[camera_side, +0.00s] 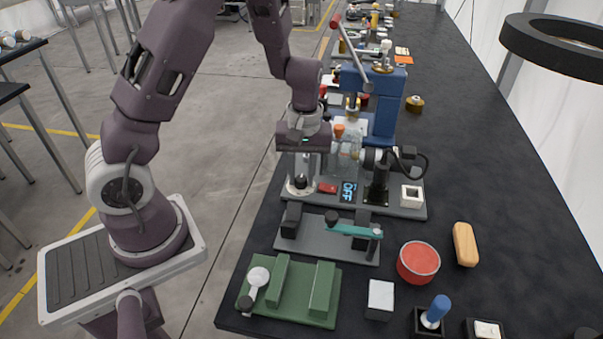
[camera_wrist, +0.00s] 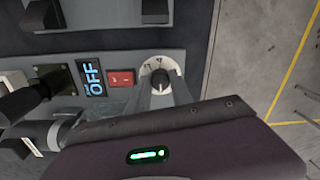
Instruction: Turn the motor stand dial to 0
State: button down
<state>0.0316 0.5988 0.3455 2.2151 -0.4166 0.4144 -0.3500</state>
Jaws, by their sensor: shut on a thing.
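The motor stand (camera_side: 408,210) is a grey plate with a dark motor. Its dial (camera_side: 300,187) is at the stand's left end, with a white marked face and a dark knob. The dial shows more closely in the wrist view (camera_wrist: 158,76). My gripper (camera_side: 301,177) points down over the dial and is shut on the knob; its fingers also show in the wrist view (camera_wrist: 158,92). The fingers hide part of the dial's face, and I cannot tell which mark the knob points to.
A red switch (camera_wrist: 121,78) sits between the display and the dial. A grey fixture with a teal lever (camera_side: 355,230), a green block (camera_side: 290,290) and a red round tin (camera_side: 418,262) stand nearer the camera. A blue press (camera_side: 385,100) stands behind. The table's right side is mostly clear.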

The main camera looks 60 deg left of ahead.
aim_at(303, 179)
jog(key=c, duration=1.1)
grip_release()
jog(key=shift+c, duration=0.2)
notch_tip(303, 179, up, 7)
jog(key=shift+w+r, duration=0.1)
jog(key=shift+w, duration=0.05)
jog(key=shift+d, duration=0.1)
